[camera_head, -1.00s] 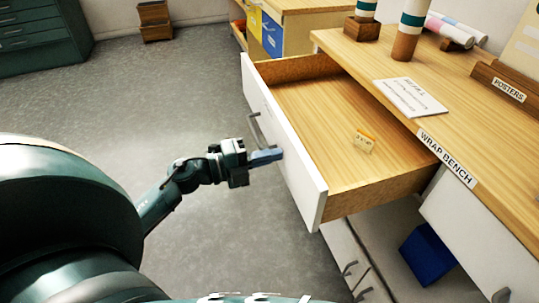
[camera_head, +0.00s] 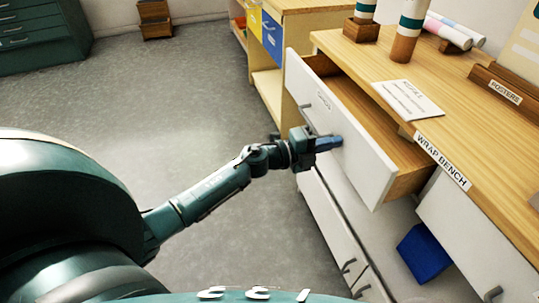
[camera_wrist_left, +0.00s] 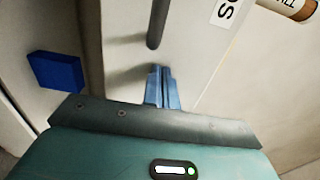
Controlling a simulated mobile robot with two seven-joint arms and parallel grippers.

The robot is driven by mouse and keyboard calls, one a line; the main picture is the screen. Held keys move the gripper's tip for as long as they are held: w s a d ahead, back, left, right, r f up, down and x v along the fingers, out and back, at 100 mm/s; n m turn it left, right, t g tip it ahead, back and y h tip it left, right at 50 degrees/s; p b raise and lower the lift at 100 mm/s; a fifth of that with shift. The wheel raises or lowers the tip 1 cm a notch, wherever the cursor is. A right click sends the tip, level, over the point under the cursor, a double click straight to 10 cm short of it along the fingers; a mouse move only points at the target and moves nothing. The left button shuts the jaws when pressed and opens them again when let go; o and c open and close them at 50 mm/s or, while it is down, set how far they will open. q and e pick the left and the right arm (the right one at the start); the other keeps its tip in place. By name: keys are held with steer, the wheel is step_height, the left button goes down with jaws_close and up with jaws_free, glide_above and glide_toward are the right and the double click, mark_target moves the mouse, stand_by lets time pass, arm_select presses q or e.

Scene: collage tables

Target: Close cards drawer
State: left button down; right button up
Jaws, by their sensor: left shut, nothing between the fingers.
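The cards drawer (camera_head: 350,135) has a white front and a wooden body, and it stands partly open from the wrap bench. Its front also shows in the left wrist view (camera_wrist_left: 195,65), with part of its label at the top. My left gripper (camera_head: 337,143) is shut and empty, with its blue fingertips at the drawer front, just beside the handle (camera_head: 308,124). In the left wrist view the shut fingers (camera_wrist_left: 161,88) point at the white front near the dark handle (camera_wrist_left: 157,24). I cannot tell whether they press on it. My right gripper is not in view.
The wrap bench top (camera_head: 350,62) holds a paper sign (camera_head: 408,99) and rolls in stands. A blue box (camera_head: 424,253) sits on the open shelf below. More white drawers lie under the cards drawer.

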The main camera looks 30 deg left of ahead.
arm_select(q)
steer(key=b+x, duration=0.1)
steer(key=x, duration=0.8)
steer(key=shift+w+d+f+b, duration=0.1)
steer(key=shift+w+d+b, duration=0.15)
steer(key=shift+b, duration=0.1)
steer(key=shift+w+d, duration=0.1)
steer(key=shift+w, duration=0.15)
steer(key=shift+d, duration=0.1)
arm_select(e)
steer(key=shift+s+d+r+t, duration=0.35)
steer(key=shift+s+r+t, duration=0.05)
arm_select(q)
steer(key=shift+w+d+r, duration=0.1)
steer(key=shift+r, duration=0.25)
